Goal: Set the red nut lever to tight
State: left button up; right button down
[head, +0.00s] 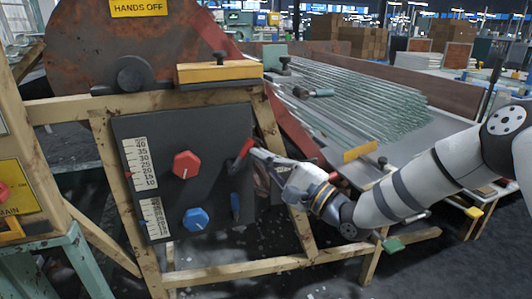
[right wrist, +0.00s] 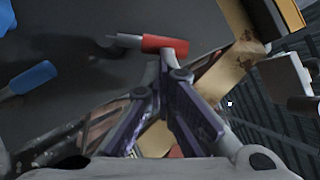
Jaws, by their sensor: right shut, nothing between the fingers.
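The red-handled lever (head: 241,156) sticks out of the dark panel (head: 215,135), right of the red knob (head: 187,164), its handle tilted up to the right. My right gripper (head: 254,153) is shut and empty, its fingertips close by the right side of the red handle. In the right wrist view the red handle (right wrist: 165,45) lies just beyond the shut fingertips (right wrist: 168,60). They look to be touching or nearly touching it; I cannot tell which. My left gripper is not in view.
A blue knob (head: 196,219) and a blue-handled lever (head: 235,207) sit lower on the panel; the blue handle also shows in the right wrist view (right wrist: 28,78). A wooden frame (head: 282,175) borders the panel. Glass tubes (head: 360,95) lie on the sloping bed behind.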

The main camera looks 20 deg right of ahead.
aim_at(250, 147)
jog(key=r+n+p, duration=0.1)
jog(key=a+n+g+p, duration=0.1)
jog(key=r+n+g+p, duration=0.1)
jog(key=n+p, duration=0.1)
jog(key=shift+a+r, duration=0.15)
jog(key=shift+r, duration=0.15)
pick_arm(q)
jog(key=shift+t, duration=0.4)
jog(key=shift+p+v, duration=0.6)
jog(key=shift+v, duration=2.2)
pick_arm(e)
jog(key=shift+a, duration=0.3)
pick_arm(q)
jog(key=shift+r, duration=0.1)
pick_arm(e)
jog(key=shift+g+h, duration=0.3)
